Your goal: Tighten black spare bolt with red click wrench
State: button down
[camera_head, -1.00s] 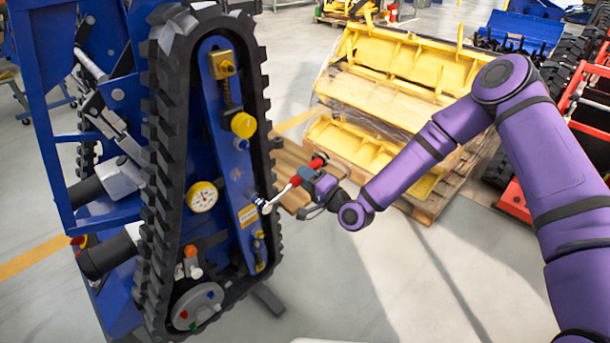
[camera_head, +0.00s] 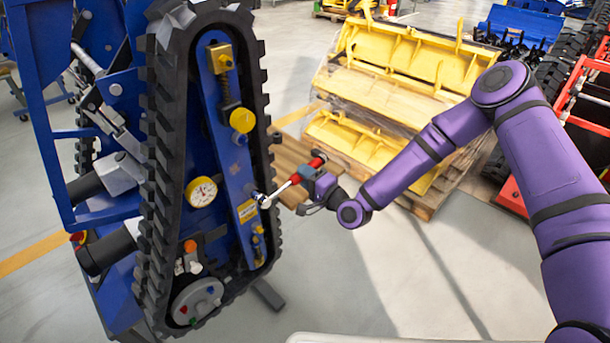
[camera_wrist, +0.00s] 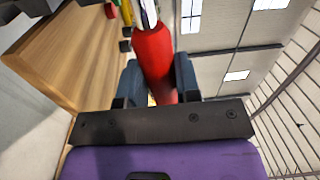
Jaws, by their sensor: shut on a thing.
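My gripper (camera_head: 310,183) is shut on the red handle of the click wrench (camera_head: 293,181). In the wrist view the red handle (camera_wrist: 153,52) lies between the two dark fingers (camera_wrist: 154,85). The wrench's silver head (camera_head: 265,201) is at the blue plate (camera_head: 228,150) inside the black track (camera_head: 163,165), and the shaft slants up to the right from it. The bolt under the head is hidden, so I cannot tell whether the head is seated on it.
Yellow buckets (camera_head: 410,62) on a wooden pallet (camera_head: 430,205) stand behind my arm. Clear grey floor (camera_head: 350,275) lies below.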

jog(key=shift+f+m, duration=0.6)
jog(key=shift+f, duration=0.05)
jog(key=shift+f, duration=0.1)
jog(key=shift+f+m, duration=0.6)
jog(key=shift+f, duration=0.15)
jog(key=shift+s+a+f+m, duration=0.1)
jog(key=shift+s+f+m, duration=0.05)
jog(key=shift+f+m, duration=0.5)
jog(key=shift+r, duration=0.15)
